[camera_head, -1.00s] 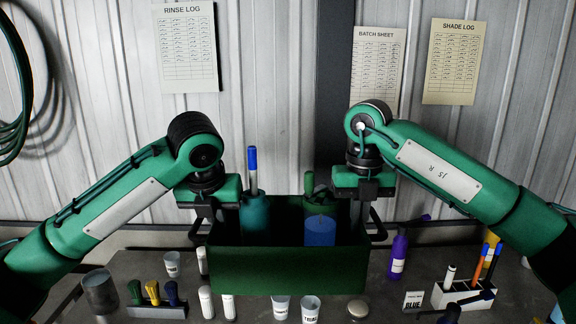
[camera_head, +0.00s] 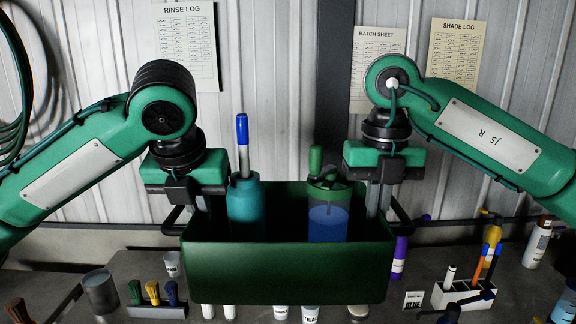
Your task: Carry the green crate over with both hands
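The green crate (camera_head: 287,274) is in the middle of the head view, held level above the table. Inside it stand a teal bottle (camera_head: 245,212) with a blue-capped marker (camera_head: 243,145) in its top, and a clear container of blue liquid with a green top (camera_head: 328,218). My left gripper (camera_head: 197,212) is at the crate's left end and my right gripper (camera_head: 380,205) at its right end. Both appear shut on the crate's ends by the dark side handles; the fingertips are partly hidden.
Below and behind the crate, the table holds a metal cup (camera_head: 100,292), a brush rack (camera_head: 158,308), white bottles, small cups and a white marker holder (camera_head: 463,295). A purple bottle (camera_head: 398,258) stands close beyond the crate's right end. Log sheets hang on the wall.

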